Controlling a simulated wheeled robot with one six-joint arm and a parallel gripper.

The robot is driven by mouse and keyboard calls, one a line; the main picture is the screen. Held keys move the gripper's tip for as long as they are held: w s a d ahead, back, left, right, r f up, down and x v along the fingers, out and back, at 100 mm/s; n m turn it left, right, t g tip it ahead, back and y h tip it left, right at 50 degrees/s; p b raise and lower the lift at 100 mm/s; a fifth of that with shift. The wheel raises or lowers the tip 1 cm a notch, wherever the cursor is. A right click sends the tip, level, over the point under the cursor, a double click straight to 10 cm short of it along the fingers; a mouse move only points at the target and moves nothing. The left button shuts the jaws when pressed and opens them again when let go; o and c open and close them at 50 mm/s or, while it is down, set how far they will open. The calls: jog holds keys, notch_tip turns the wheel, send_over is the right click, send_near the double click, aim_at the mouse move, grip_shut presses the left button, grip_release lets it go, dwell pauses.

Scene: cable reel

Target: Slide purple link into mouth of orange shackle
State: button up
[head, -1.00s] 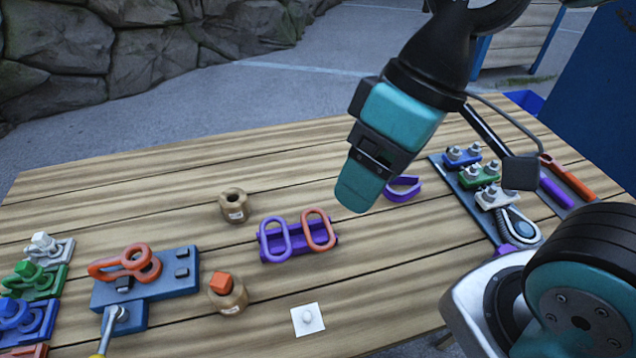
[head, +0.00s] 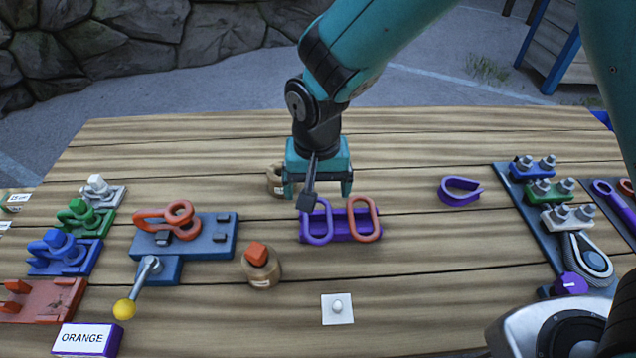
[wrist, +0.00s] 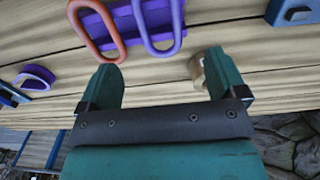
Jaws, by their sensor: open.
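The purple link (head: 317,222) stands upright in a purple holder (head: 341,225), left of an orange link (head: 363,219). In the wrist view the purple link (wrist: 158,28) is just beyond the fingertips. An orange shackle-like piece (head: 166,218) sits on a blue-grey fixture (head: 205,238) to the left; which way its mouth faces is hard to tell. My gripper (head: 318,188) is open and empty, above and behind the purple link, apart from it. Its two fingers (wrist: 165,78) show wide apart in the wrist view.
A wooden cylinder (head: 274,180) stands just behind my gripper. Another, with an orange block on top (head: 260,268), stands between fixture and holder. A yellow-knobbed lever (head: 125,309) projects from the fixture. A purple U-shaped piece (head: 460,191) lies to the right. The front middle is mostly clear.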

aim_at(317, 214)
notch_tip(317, 214, down, 8)
jog(key=b, duration=0.5)
jog(key=shift+f+b, duration=0.15)
jog(key=shift+b, duration=0.15)
jog(key=shift+c, duration=0.4)
jog(key=c, duration=1.1)
notch_tip(317, 214, up, 7)
jog(key=p, duration=0.6)
jog(key=shift+c, duration=0.2)
